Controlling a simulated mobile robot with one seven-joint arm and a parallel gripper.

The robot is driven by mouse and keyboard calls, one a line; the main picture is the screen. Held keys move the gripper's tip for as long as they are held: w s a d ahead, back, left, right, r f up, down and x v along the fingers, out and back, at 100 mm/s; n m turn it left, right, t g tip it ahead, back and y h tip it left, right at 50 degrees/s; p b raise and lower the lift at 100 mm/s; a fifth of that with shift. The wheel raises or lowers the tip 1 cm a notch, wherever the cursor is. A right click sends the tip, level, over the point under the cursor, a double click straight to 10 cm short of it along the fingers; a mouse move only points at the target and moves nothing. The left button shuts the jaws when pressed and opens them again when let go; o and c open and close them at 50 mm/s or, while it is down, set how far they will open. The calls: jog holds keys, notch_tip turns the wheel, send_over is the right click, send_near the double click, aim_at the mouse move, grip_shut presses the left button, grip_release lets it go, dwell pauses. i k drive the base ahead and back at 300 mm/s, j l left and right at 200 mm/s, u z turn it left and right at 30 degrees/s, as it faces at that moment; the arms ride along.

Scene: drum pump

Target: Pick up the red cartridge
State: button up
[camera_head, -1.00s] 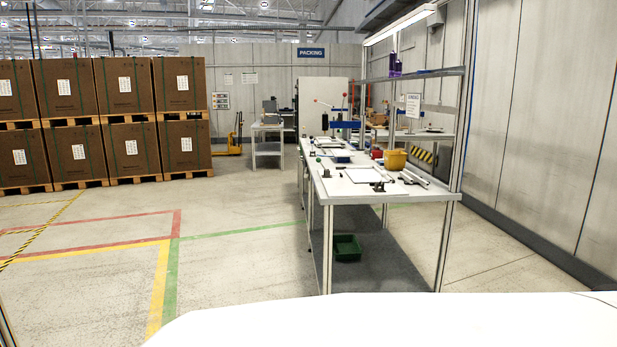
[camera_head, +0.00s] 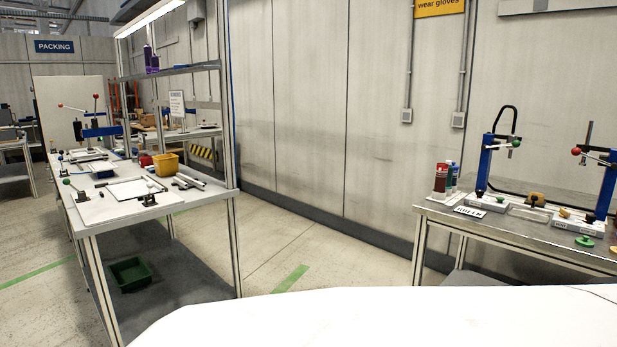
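A red cartridge with a white lower part (camera_head: 440,178) stands upright near the back left of the right workbench (camera_head: 465,221). A teal-blue cartridge (camera_head: 453,175) stands close beside it, partly hidden behind it. A small red item (camera_head: 145,160) also shows behind the yellow bin on the left bench, too small to tell what it is. My gripper is not in view.
The right bench holds two blue-framed presses (camera_head: 490,160) (camera_head: 606,188), white trays and several small knobs. The left bench (camera_head: 110,208) carries a yellow bin (camera_head: 166,164) and tools; a green crate (camera_head: 131,272) sits below. Floor between the benches (camera_head: 300,250) is clear.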

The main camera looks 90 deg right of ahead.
aim_at(442, 168)
jog(key=l+z, duration=0.1)
jog(key=z, duration=3.8)
jog(key=i+j+z, duration=0.3)
jog(key=j+z, duration=0.15)
jog(key=i+j+z, duration=0.2)
jog(key=j, duration=0.15)
jog(key=i+j+z, duration=0.1)
jog(key=j, duration=0.4)
jog(key=i+j+z, duration=0.1)
jog(key=j, duration=0.35)
jog(key=i+j, duration=0.2)
jog(key=j, duration=0.3)
jog(key=i+j+z, duration=0.15)
jog(key=j, duration=0.35)
